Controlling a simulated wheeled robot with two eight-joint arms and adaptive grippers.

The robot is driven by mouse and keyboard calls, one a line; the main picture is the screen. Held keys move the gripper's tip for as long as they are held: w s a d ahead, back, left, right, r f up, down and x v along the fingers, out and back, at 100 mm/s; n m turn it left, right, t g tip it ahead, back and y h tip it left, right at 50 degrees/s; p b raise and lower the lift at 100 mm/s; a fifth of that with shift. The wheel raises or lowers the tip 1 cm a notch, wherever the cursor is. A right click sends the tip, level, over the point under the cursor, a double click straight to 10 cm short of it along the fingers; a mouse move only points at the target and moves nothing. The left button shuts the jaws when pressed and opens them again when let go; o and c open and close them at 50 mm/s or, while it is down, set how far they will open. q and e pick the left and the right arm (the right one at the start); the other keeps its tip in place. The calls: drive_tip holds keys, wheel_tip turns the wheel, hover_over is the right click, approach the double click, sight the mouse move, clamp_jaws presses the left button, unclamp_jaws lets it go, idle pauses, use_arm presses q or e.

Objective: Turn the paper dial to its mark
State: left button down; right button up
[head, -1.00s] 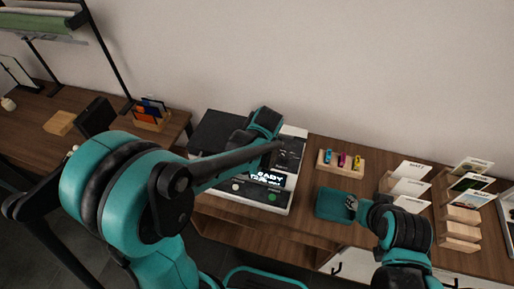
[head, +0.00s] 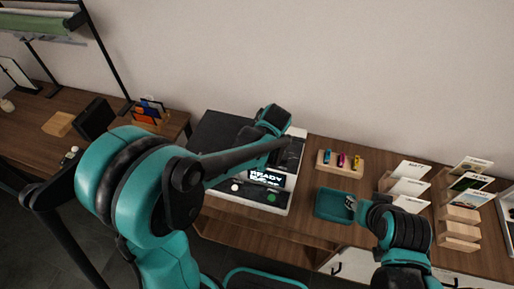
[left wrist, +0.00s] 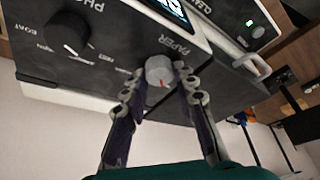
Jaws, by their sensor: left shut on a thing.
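The paper dial (left wrist: 157,72) is a small grey knob with a red pointer line, beside the word PAPER on the dark machine face in the left wrist view. My left gripper (left wrist: 160,70) is shut on it, with one finger on each side. In the head view my left arm crosses the machine (head: 215,130) and hides the dial and the left fingertips. The pointer's mark cannot be made out. My right gripper (head: 352,203) is at the right side of a teal tray (head: 322,214); its jaws are too small to read.
A larger black knob (left wrist: 67,32) sits apart from the paper dial on the same face. The machine has a lit screen (head: 266,178) and a green button (head: 271,198). A wooden block with small coloured items (head: 340,169) and card holders (head: 458,230) stand to the right.

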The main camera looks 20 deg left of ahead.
use_arm(q)
drive_tip(key=c, duration=1.2)
unclamp_jaws()
drive_tip(key=v, duration=1.2)
drive_tip(key=shift+a, duration=0.15)
drive_tip(key=s+a+f+m+t+h+b, duration=0.1)
drive_tip(key=s+a+f+m+t, duration=0.1)
drive_tip(key=s, duration=0.4)
drive_tip(key=s+a+f+m+t+h+b, duration=0.1)
drive_tip(key=s+a+f+m+h, duration=0.1)
drive_tip(key=s+a+m, duration=0.2)
drive_tip(key=s+m, duration=0.2)
drive_tip(key=s, duration=0.1)
drive_tip(key=shift+s+f+m+t, duration=0.15)
drive_tip(key=shift+m+t, duration=0.15)
drive_tip(key=shift+t, duration=0.1)
